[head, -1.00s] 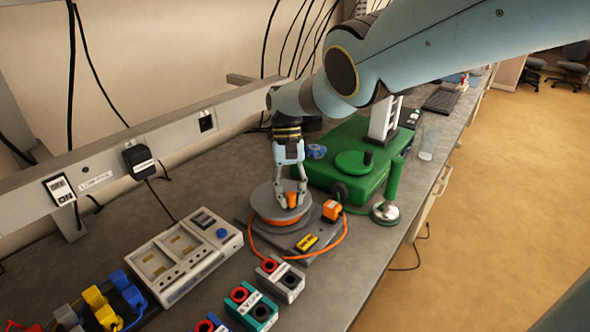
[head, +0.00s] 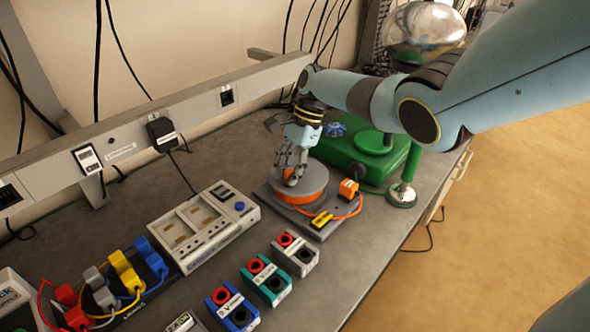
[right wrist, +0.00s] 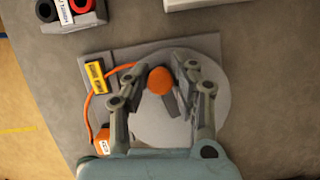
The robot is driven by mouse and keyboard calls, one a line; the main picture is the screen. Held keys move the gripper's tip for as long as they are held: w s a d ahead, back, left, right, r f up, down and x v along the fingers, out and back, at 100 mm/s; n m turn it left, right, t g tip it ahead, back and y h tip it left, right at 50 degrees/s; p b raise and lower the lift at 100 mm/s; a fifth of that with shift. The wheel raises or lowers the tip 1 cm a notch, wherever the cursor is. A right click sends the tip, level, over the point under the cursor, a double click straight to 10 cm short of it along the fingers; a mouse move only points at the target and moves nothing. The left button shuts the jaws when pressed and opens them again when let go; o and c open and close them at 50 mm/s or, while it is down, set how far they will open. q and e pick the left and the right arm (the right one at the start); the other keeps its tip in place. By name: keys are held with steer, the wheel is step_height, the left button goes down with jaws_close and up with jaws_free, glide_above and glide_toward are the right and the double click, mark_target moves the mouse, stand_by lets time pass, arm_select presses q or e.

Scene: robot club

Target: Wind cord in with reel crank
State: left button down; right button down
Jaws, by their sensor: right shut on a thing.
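The cord reel (head: 316,177) has a grey round top with orange below its rim and sits on a grey base plate (head: 267,193). My right gripper (head: 292,180) is over the reel's top. In the right wrist view its fingers (right wrist: 160,84) are shut on the orange crank knob (right wrist: 159,80). The orange cord (head: 358,209) curves from the reel past a yellow label (head: 321,219) to an orange block (head: 348,188) at the base's right corner. The cord also shows in the right wrist view (right wrist: 109,73). My left gripper is not in view.
A green machine (head: 345,158) stands close behind the reel. A white device (head: 203,225) is to the left. Labelled socket blocks (head: 295,252) line the near side. Coloured plugs (head: 122,270) lie at lower left. The bench's right edge is close by.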

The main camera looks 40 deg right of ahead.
steer(key=m, duration=0.1)
steer(key=w+m+t, duration=0.1)
steer(key=shift+a+f+m, duration=0.1)
steer(key=shift+a+m, duration=0.05)
steer(key=shift+m, duration=0.25)
steer(key=m, duration=0.1)
steer(key=w+m+t, duration=0.1)
steer(key=m, duration=0.1)
steer(key=shift+w+m+h, duration=0.3)
steer(key=shift+h, duration=0.1)
steer(key=shift+w+m+t+h, duration=0.15)
steer(key=shift+w+m+t, duration=0.15)
steer(key=shift+m, duration=0.3)
steer(key=shift+w+m+t+h, duration=0.2)
steer(key=shift+m+t, duration=0.1)
steer(key=shift+m, duration=0.3)
steer(key=shift+w+d+m+h, duration=0.25)
steer(key=shift+w+d+m, duration=0.05)
steer(key=shift+m, duration=0.45)
steer(key=shift+w+d+m+h, duration=0.2)
steer(key=shift+w+d+m, duration=0.05)
steer(key=shift+m, duration=0.5)
steer(key=c, duration=1.1)
jaws_free()
steer(key=shift+w, duration=0.1)
steer(key=shift+t, duration=0.3)
